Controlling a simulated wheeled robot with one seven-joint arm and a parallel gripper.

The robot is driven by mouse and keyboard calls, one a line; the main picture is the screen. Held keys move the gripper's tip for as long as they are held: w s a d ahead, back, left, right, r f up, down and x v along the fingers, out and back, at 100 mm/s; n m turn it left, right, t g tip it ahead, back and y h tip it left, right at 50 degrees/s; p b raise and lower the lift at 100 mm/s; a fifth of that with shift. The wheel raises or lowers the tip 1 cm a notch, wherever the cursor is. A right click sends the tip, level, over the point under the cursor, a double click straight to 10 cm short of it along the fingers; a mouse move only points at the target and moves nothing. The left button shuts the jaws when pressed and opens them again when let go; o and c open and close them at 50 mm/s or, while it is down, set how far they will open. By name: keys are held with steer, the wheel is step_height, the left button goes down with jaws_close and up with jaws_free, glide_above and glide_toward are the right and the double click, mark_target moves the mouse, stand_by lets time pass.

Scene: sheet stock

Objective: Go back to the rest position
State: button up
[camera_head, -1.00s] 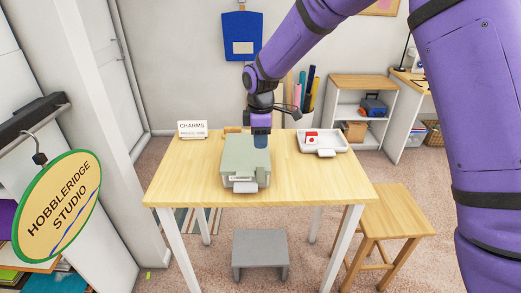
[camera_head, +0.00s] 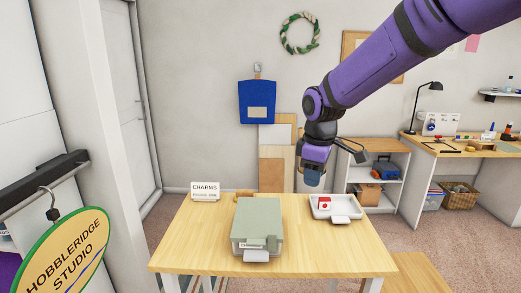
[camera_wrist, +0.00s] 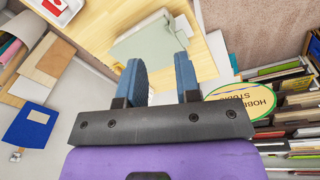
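My gripper (camera_head: 313,178) hangs at the end of my purple arm, in the air above the back right of the wooden table (camera_head: 205,245). In the wrist view its two blue fingers (camera_wrist: 161,80) stand apart with nothing between them, so it is open and empty. A grey-green box (camera_head: 257,220) with a label on its front sits in the middle of the table, and it also shows past the fingers in the wrist view (camera_wrist: 145,40). The gripper is clear of the box and of the table.
A white tray (camera_head: 347,212) with a red and white item (camera_head: 324,203) lies at the table's right. A CHARMS sign (camera_head: 205,190) stands at the back left. A round studio sign (camera_head: 68,250) hangs at the left. A shelf (camera_head: 376,161) and a desk (camera_head: 470,148) stand behind.

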steer(key=s+d+r+m+t, duration=0.1)
steer(key=s+d+r+m, duration=0.2)
steer(key=s, duration=0.6)
steer(key=s+d+r+m+t, duration=0.1)
steer(key=s+d+r+m, duration=0.2)
steer(key=s+d+m, duration=0.2)
steer(key=s+d+r+m+t, duration=0.1)
steer(key=s+d+r+m, duration=0.2)
steer(key=s+d, duration=0.6)
steer(key=s+m, duration=0.2)
steer(key=s, duration=0.3)
steer(key=shift+s+t, duration=0.2)
steer(key=shift+t, duration=0.2)
steer(key=shift+r, duration=0.1)
